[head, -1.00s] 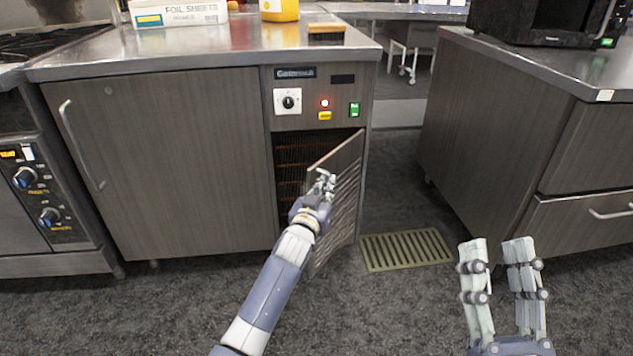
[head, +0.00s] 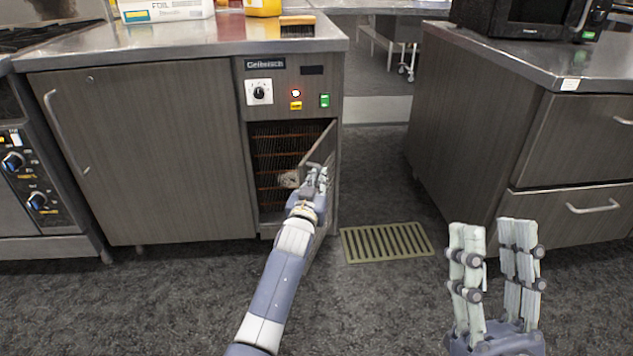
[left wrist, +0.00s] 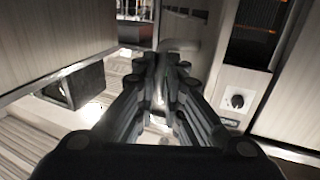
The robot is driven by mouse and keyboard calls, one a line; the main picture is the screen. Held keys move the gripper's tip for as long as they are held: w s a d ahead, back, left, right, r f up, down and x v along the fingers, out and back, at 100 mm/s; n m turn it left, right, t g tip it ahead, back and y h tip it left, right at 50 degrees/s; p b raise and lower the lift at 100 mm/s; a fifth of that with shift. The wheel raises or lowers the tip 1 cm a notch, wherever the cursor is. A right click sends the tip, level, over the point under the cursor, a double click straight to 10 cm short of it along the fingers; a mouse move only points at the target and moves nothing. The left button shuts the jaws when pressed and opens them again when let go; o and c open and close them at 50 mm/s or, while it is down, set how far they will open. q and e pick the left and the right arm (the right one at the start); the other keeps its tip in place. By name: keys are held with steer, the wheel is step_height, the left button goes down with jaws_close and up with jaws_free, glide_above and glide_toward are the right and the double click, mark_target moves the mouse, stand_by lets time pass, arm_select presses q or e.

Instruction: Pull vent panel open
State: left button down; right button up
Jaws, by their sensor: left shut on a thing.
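The vent panel (head: 321,147) is a grey-brown hinged door on the right of the cabinet front, below the control plate. It stands swung outward, hinged on its right side. The opening (head: 272,150) behind it shows dark space with orange-brown bars. My left gripper (head: 318,176) is shut on the panel near its free edge and hides part of it. In the left wrist view its fingers (left wrist: 160,80) are close together; what lies between them is hard to make out. My right gripper (head: 492,226) is open and empty in front of the right counter.
A control knob (head: 259,92), red light and green switch sit above the opening. A yellow floor grate (head: 387,242) lies right of the panel. A stove (head: 35,190) stands left, and a drawer counter (head: 490,150) right.

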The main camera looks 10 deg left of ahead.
arm_select(q)
steer(key=shift+w+r, duration=0.1)
steer(key=shift+r, duration=0.6)
steer(key=c, duration=1.7)
jaws_free()
steer(key=shift+f, duration=0.1)
steer(key=s, duration=0.8)
steer(key=s+f, duration=0.1)
steer(key=s, duration=0.3)
steer(key=shift+a, duration=0.4)
